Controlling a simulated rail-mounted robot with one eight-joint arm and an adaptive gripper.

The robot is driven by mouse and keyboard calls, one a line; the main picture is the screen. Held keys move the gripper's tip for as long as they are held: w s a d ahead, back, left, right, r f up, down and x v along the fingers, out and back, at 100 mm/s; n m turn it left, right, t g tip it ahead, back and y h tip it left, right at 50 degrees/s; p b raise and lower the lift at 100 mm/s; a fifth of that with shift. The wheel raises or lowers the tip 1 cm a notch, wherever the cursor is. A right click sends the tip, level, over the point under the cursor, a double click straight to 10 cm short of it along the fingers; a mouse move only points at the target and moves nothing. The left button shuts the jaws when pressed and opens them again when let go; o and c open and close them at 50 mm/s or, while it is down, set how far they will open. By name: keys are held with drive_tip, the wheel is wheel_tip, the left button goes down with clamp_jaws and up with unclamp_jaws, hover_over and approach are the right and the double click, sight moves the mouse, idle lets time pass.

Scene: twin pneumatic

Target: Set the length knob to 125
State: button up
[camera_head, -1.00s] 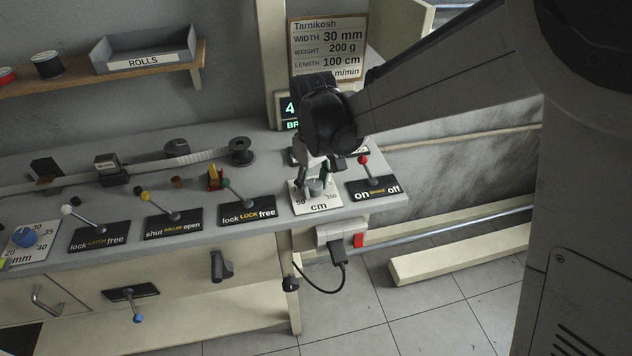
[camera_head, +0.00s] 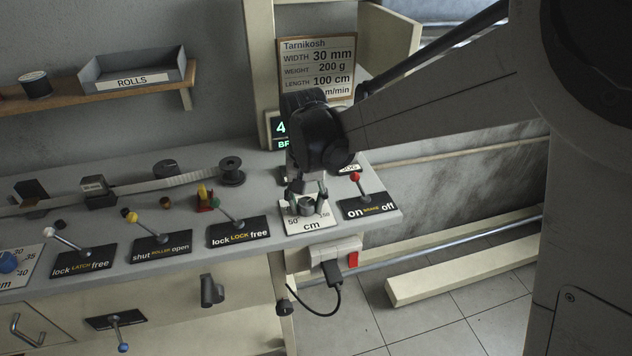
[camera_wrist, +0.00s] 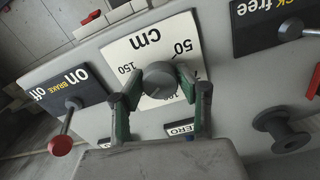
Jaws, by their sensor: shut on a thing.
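The length knob (camera_wrist: 160,79) is a grey round knob on a white plate (camera_wrist: 124,47) marked cm, with 50, 150 and a partly hidden number. In the head view the knob (camera_head: 306,204) sits near the right end of the bench, below my wrist. My gripper (camera_wrist: 162,88) is around the knob, one finger on each side, and shut on it. In the wrist view the plate appears upside down. The knob's pointer and exact setting cannot be made out.
The brake lever (camera_head: 356,178) with a red ball stands close right of the knob. The lock lever (camera_head: 228,215) stands to its left. A black spool (camera_head: 231,171) and a sign reading LENGTH 100 cm (camera_head: 317,68) are behind.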

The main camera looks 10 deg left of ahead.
sight(307, 202)
idle(0.5)
drive_tip(key=o, duration=1.2)
drive_tip(key=shift+c, duration=0.2)
wheel_tip(307, 202, up, 12)
drive_tip(key=s+d+r+t, duration=0.2)
drive_tip(key=d+r, duration=0.1)
drive_tip(key=d, duration=0.8)
drive_tip(key=s+d+f+m+t, duration=0.1)
drive_tip(key=s+d+t, duration=0.1)
drive_tip(key=s+d, duration=0.5)
drive_tip(key=s+d+f+m+t, duration=0.1)
drive_tip(key=s+d+f+t, duration=0.1)
drive_tip(key=s+d, duration=0.6)
drive_tip(key=d+t, duration=0.1)
drive_tip(key=d, duration=0.6)
drive_tip(key=shift+f+m, duration=0.3)
drive_tip(key=shift+m, duration=0.1)
